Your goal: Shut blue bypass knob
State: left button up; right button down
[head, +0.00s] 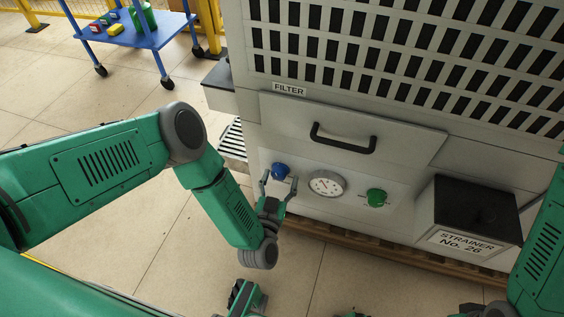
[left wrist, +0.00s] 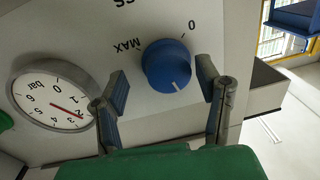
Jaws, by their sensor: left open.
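The blue bypass knob (head: 281,170) sits on the grey front panel, left of a round gauge. In the left wrist view the knob (left wrist: 168,66) is large, with a short white mark on its lower part in the picture. The panel print beside it reads "0" and "MAX"; the white mark points at neither. My left gripper (head: 279,181) is open in front of the knob. In the left wrist view its fingers (left wrist: 162,80) stand on either side of the knob, with visible gaps. My right gripper is not visible; only part of the right arm shows.
The pressure gauge (head: 326,184) is close to the right of the knob, and a green knob (head: 377,197) is farther right. A drawer handle (head: 342,139) is above. A black-topped strainer box (head: 468,216) juts out at right. A blue cart (head: 137,33) stands far behind.

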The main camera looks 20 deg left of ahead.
pick_arm(q)
jog(key=shift+w, duration=0.2)
jog(key=shift+a, duration=0.6)
jog(key=shift+c, duration=0.4)
jog(key=c, duration=0.7)
jog(key=shift+d, duration=0.1)
jog(key=c, duration=0.4)
jog(key=shift+d, duration=0.25)
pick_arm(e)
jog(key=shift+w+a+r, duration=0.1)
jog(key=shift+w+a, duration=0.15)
